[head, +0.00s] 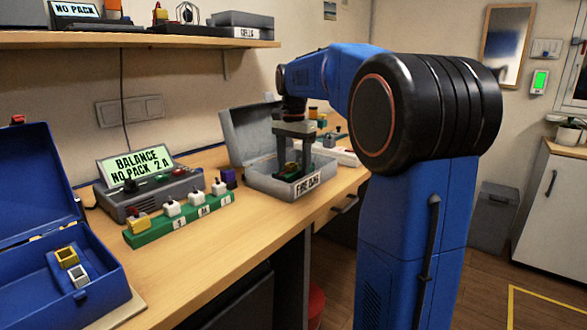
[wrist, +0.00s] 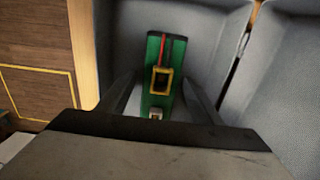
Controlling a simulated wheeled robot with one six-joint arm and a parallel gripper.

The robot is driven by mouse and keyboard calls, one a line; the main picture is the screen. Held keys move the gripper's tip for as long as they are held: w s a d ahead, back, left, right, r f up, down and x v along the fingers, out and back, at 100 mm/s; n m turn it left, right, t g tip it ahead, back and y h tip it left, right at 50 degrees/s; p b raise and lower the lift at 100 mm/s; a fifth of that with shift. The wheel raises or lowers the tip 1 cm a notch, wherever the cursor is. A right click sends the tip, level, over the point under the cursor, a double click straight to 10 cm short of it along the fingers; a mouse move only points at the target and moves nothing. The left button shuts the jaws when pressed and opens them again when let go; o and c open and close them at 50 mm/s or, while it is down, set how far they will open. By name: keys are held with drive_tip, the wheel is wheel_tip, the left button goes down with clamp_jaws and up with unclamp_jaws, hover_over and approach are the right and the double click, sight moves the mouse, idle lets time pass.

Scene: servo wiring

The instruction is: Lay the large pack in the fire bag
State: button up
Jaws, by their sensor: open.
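The fire bag (head: 262,187) is an open grey box with its lid up and a "FIRE BAG" label on its front, on the bench in the head view. It also shows in the wrist view (wrist: 205,35). The large pack (wrist: 153,90) is green with a red wire, a yellow-framed connector and a small white plug. It lies inside the fire bag, low between the walls; a bit of it shows in the head view (head: 287,169). My gripper (head: 293,168) points down into the fire bag, its fingers (wrist: 158,100) apart on either side of the pack.
A charger (head: 155,190) reads "BALANCE NO PACK 2 A". In front of it stands a green strip (head: 180,222) with several plugs. A blue case (head: 60,270) is open at the left. A shelf (head: 130,40) hangs above. The bench front is clear.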

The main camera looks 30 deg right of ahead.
wheel_tip(320, 180, up, 12)
idle(0.6)
drive_tip(key=shift+r, duration=0.1)
